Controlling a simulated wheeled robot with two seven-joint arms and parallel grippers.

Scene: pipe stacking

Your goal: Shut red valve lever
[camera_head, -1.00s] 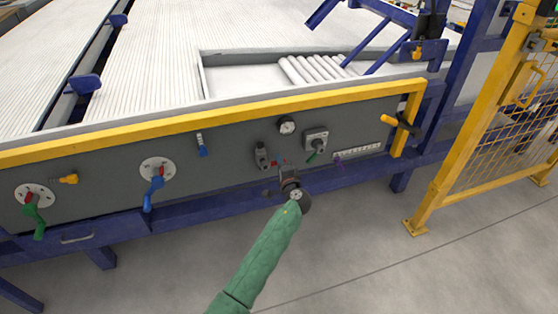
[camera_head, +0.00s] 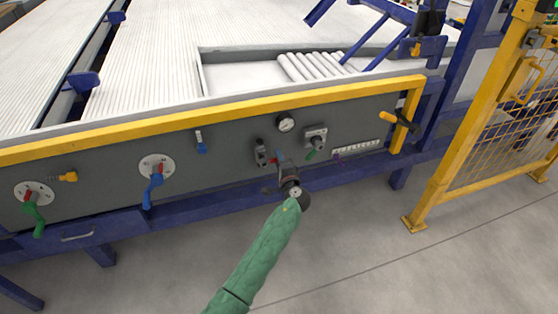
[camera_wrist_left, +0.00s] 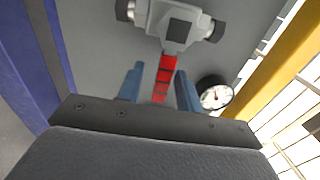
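The red valve lever (camera_wrist_left: 166,75) sticks out from a grey valve body (camera_wrist_left: 182,22) in the left wrist view. In the head view the valve (camera_head: 261,152) sits on the grey panel, and its lever is mostly hidden by my gripper. My left gripper (camera_wrist_left: 160,90) is open, its two blue fingers on either side of the red lever. The right-hand finger looks very close to the lever; a gap shows on the other side. I cannot tell if either finger touches it. In the head view the left gripper (camera_head: 281,160) is at the panel, just right of the valve. My right gripper is out of view.
A round gauge (camera_head: 286,124) is above the gripper and shows close beside the right-hand finger in the wrist view (camera_wrist_left: 215,94). Another valve with a green handle (camera_head: 315,137) is to the right. A yellow rail (camera_head: 220,117) runs above the panel; a blue beam (camera_head: 220,202) runs below.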

